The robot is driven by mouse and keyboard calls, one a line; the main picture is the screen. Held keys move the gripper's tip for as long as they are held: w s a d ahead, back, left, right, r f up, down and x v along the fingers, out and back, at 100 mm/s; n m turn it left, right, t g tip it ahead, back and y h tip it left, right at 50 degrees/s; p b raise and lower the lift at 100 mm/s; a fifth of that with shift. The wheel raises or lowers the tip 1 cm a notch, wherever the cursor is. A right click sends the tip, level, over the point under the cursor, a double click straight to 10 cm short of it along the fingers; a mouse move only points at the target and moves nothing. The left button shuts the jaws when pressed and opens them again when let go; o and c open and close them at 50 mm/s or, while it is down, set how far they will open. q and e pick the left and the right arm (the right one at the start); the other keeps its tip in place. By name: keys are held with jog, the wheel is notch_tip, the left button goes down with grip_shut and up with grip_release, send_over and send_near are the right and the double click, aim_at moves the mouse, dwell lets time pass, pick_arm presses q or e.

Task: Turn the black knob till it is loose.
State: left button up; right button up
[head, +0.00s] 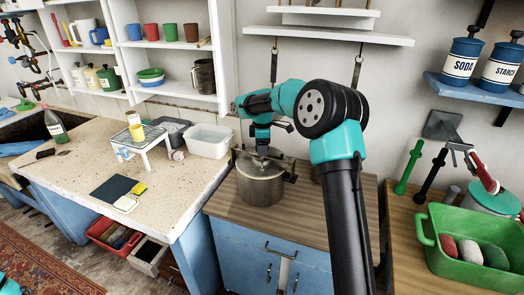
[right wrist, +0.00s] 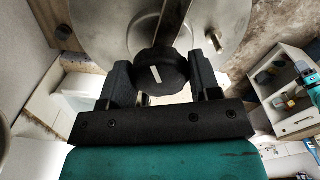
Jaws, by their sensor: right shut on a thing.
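The black knob (right wrist: 163,68) is round with a scalloped edge and a short pale mark. It sits over the middle of the grey metal pot's lid (right wrist: 100,28), on a metal bar. The pot (head: 261,188) stands upright on the wood-topped cabinet in the head view. My right gripper (right wrist: 161,80) is shut on the knob, one finger on each side of it. In the head view my right gripper (head: 262,148) points down at the lid and hides the knob. My left gripper is not in view.
The wooden cabinet top (head: 318,212) is clear in front of the pot. A white basin (head: 209,141) stands left of it on the speckled counter. A green tub (head: 470,252) with coloured lumps stands at the right. A white shelf (head: 340,34) hangs above.

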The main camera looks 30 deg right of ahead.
jog(key=n, duration=0.5)
jog(key=shift+n, duration=0.4)
jog(key=o, duration=0.7)
jog(key=shift+o, duration=0.2)
